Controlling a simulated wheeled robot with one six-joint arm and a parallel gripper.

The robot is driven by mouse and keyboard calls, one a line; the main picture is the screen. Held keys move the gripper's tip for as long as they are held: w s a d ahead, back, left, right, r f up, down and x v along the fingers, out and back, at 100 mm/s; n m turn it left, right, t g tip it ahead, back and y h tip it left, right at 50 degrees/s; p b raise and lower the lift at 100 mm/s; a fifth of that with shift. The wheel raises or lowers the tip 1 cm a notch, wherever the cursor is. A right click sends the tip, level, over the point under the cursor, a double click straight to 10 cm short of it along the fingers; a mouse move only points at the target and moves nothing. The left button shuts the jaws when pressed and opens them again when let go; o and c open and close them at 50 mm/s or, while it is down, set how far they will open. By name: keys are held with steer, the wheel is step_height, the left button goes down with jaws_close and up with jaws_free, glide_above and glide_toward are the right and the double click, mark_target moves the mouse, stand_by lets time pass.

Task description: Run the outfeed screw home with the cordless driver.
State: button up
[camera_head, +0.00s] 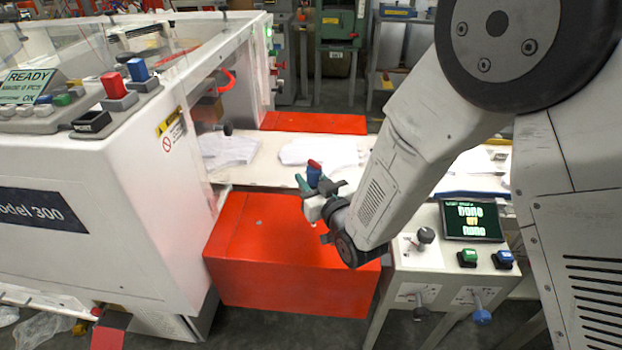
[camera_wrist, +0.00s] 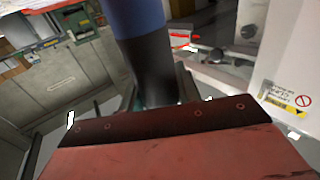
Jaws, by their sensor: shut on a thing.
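My gripper (camera_head: 318,188) is in the middle of the head view, above the red box and in front of the white shelf. It is shut on the cordless driver (camera_head: 314,174), which shows there as a small blue body with a red end. In the wrist view the driver (camera_wrist: 140,25) is a blue and black cylinder between the fingers. A dull red block with a dark, riveted edge fills the bottom of that view; I cannot tell if it belongs to the driver. I cannot make out the outfeed screw in either view.
A white machine (camera_head: 100,200) stands at the left. A red box (camera_head: 285,260) is below my gripper. White glove-like sheets (camera_head: 320,151) lie on the shelf behind. A control stand (camera_head: 445,270) with a screen, buttons and knobs stands at the right.

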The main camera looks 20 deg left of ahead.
mark_target(316, 169)
steer(key=shift+f, duration=0.45)
stand_by(1.4)
steer(key=shift+r, duration=3)
steer(key=shift+s, duration=0.1)
